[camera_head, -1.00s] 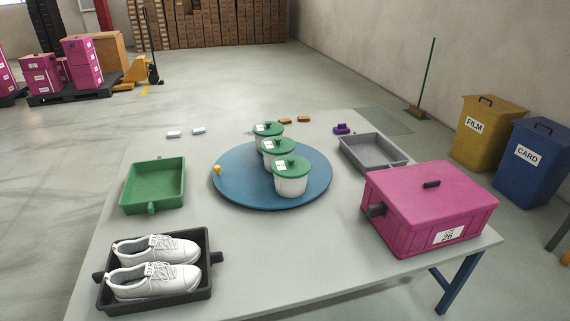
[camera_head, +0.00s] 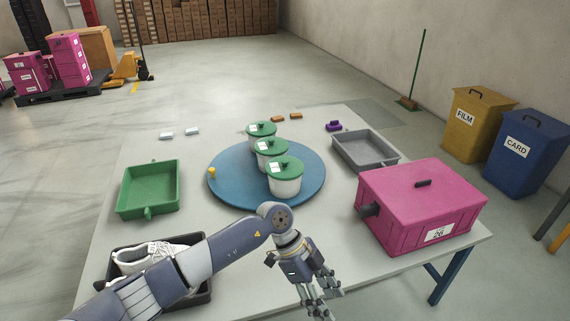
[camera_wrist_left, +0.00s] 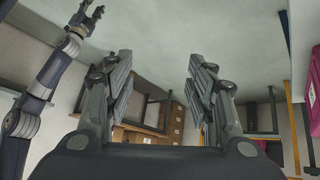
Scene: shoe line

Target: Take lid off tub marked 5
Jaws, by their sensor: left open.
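Three white tubs with green knobbed lids stand in a row on a round blue board in the head view: the front tub (camera_head: 286,188), the middle tub (camera_head: 263,160) and the far tub (camera_head: 252,140). Each lid sits on its tub. Their white labels are too small to read. My left gripper (camera_head: 322,298) is open and empty, pointing down over the table's front part, nearer than the front tub. Its spread fingers show in the left wrist view (camera_wrist_left: 158,95). My right gripper (camera_wrist_left: 90,17) shows small at that view's upper left; its jaws are unclear.
The blue board (camera_head: 230,188) is on a pale table. A green tray (camera_head: 150,187) is left; a dark tray (camera_head: 205,297) with white shoes (camera_head: 150,257) is partly behind my arm. A grey tray (camera_head: 365,148) and pink lidded box (camera_head: 410,230) stand right. A yellow knob (camera_head: 212,171) marks the board's edge.

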